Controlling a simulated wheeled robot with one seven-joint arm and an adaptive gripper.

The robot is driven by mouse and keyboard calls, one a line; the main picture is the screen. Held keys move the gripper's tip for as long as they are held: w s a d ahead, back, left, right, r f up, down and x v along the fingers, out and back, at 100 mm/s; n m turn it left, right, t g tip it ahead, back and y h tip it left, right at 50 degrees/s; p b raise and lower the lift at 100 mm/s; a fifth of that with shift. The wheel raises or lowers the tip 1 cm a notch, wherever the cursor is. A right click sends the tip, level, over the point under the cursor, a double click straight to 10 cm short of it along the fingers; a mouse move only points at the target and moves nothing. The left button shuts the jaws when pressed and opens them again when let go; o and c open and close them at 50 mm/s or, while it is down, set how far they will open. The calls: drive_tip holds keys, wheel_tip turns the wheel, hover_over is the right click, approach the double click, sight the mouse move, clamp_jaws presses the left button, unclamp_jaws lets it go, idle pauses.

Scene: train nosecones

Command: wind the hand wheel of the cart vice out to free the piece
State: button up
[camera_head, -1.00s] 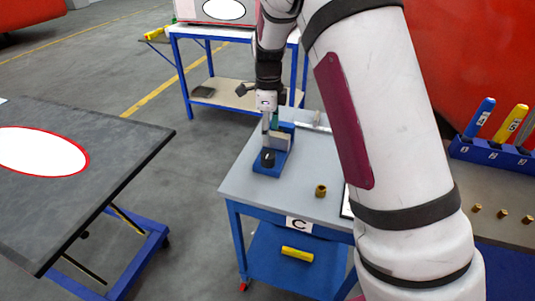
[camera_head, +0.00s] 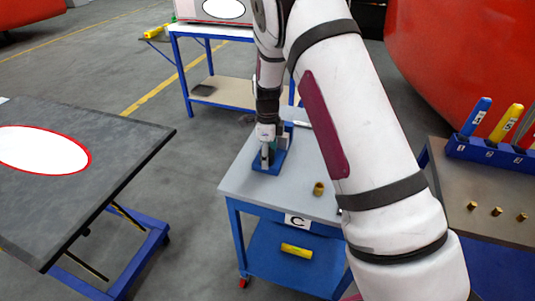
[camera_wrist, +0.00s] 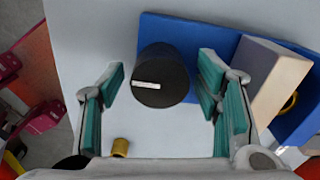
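The cart vice (camera_head: 258,167), with a blue base, stands on the grey top of the cart marked C. In the wrist view, its hand wheel (camera_wrist: 160,78) is a black round knob with a white mark on its face. My gripper (camera_wrist: 160,97) is open, with teal pads on either side of the wheel and gaps showing on both sides. In the head view my gripper (camera_head: 268,152) is down at the vice and hides most of it. A beige-grey block (camera_wrist: 272,82) stands on the blue base right of the fingers; I cannot tell whether it is jaw or piece.
A small brass part (camera_head: 318,189) lies on the cart top (camera_head: 245,190) and also shows in the wrist view (camera_wrist: 120,147). A yellow bar (camera_head: 297,250) lies on the lower shelf. A dark table (camera_head: 95,185) stands left, a tool rack (camera_head: 490,150) right.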

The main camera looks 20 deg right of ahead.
drive_tip(key=c, duration=0.9)
drive_tip(key=shift+c, duration=0.2)
drive_tip(key=shift+n, duration=0.3)
